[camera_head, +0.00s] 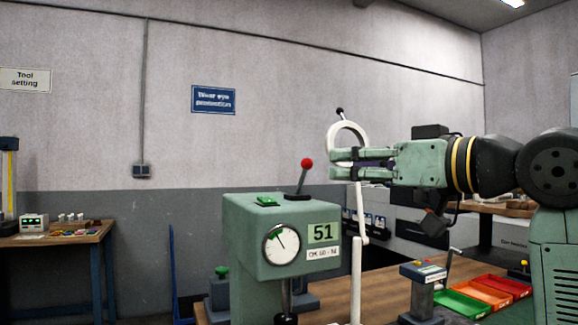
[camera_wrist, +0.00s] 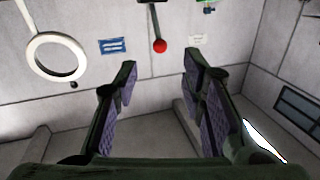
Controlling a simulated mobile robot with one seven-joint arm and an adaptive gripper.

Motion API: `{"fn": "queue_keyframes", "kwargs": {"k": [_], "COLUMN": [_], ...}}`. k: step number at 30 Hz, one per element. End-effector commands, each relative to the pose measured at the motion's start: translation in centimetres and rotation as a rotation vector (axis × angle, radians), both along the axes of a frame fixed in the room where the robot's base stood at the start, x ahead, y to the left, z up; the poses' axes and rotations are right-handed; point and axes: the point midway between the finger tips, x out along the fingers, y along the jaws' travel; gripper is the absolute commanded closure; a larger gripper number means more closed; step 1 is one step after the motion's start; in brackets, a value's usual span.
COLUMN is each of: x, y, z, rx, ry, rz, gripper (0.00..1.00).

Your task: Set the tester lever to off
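The tester (camera_head: 270,225) is a green box with a round dial and a "51" label. Its lever (camera_head: 301,183), a dark rod with a red knob (camera_head: 307,163), rises from the top and leans slightly right. My gripper (camera_head: 334,163) is to the right of the knob, fingers pointing left, with a visible gap to it. In the wrist view my gripper (camera_wrist: 159,62) has its two fingers well apart with nothing between the pads. The red knob (camera_wrist: 159,46) appears centred just beyond the fingertips. On/off markings are not readable.
A white ring (camera_head: 347,127) on a white jointed arm (camera_head: 361,215) stands close by my fingers; it also shows at left in the wrist view (camera_wrist: 33,48). Green, orange and red trays (camera_head: 462,303) and a small grey device (camera_head: 422,285) are on the bench at lower right.

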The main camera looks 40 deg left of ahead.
Motion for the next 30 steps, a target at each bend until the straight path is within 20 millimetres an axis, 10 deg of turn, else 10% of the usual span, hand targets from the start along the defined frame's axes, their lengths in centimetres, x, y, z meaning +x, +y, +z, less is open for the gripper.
{"fn": "queue_keyframes", "kwargs": {"k": [30], "x": [2.8], "y": [10.5], "z": [0.0], "rx": [0.0], "ry": [0.001], "rz": [0.001], "gripper": [0.63]}}
